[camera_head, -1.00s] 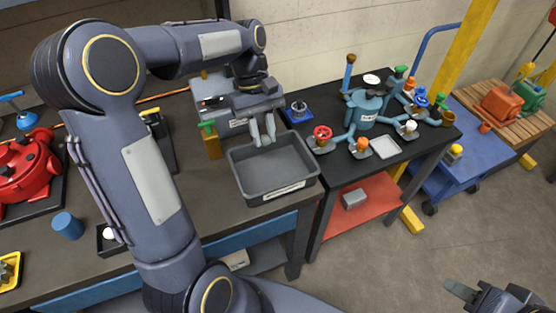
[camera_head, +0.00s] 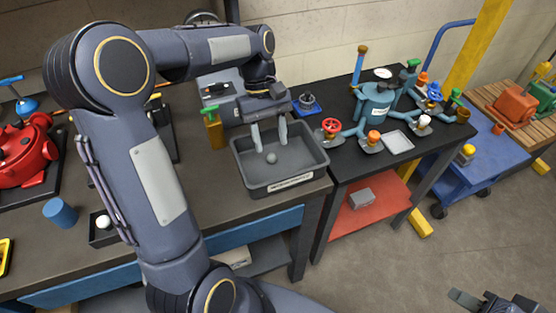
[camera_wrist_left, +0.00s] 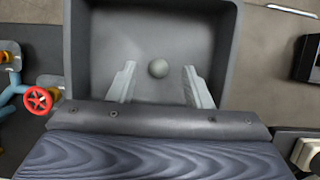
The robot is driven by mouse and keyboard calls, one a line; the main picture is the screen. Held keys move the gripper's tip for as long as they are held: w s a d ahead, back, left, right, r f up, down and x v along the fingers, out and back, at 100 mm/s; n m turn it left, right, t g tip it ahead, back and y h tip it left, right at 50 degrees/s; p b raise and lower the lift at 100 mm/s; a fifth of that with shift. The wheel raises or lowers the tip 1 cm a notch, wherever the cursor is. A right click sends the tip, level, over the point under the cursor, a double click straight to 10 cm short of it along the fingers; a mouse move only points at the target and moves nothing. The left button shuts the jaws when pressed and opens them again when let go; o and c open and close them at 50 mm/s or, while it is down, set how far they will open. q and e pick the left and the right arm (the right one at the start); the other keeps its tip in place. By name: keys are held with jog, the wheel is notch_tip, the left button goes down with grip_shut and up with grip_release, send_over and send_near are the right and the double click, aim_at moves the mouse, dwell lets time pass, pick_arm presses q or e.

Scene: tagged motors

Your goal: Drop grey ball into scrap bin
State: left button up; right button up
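The scrap bin (camera_head: 300,183) is a grey open tray with a white label on its front, standing at the right end of the dark bench. It also shows in the left wrist view (camera_wrist_left: 85,60). The small grey ball (camera_head: 272,158) is inside the bin, and in the left wrist view (camera_wrist_left: 158,68) it lies beyond my fingertips. My left gripper (camera_head: 270,148) is open above the bin, its fingers apart with nothing between them; it also shows in the left wrist view (camera_wrist_left: 158,82). My right gripper (camera_head: 468,299) is only partly visible at the lower right.
A black table (camera_head: 350,163) with a blue manifold (camera_head: 377,103) and coloured valves stands right of the bin. A yellow-brown bottle with a green top (camera_head: 215,132) is left of the bin. A blue cylinder (camera_head: 61,213) and a white ball (camera_head: 104,222) are at the left.

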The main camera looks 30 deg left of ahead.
pick_arm(q)
jog(key=v, duration=0.7)
jog(key=shift+w+a+r+p, duration=0.1)
jog(key=shift+a+r+p, duration=0.1)
jog(key=shift+r+p, duration=0.15)
jog(key=s+d+f+m+t, duration=0.1)
jog(key=s+d+m+t, duration=0.1)
jog(key=s, duration=0.4)
jog(key=s+d+f+m+t, duration=0.2)
jog(key=s+m+t, duration=0.1)
jog(key=s, duration=0.4)
jog(key=s+d+f+m+t, duration=0.2)
jog(key=s+d+m+t, duration=0.1)
jog(key=s, duration=0.3)
jog(key=shift+s+d+f+m, duration=0.1)
jog(key=shift+s+f+m, duration=0.1)
jog(key=shift+f+m, duration=0.1)
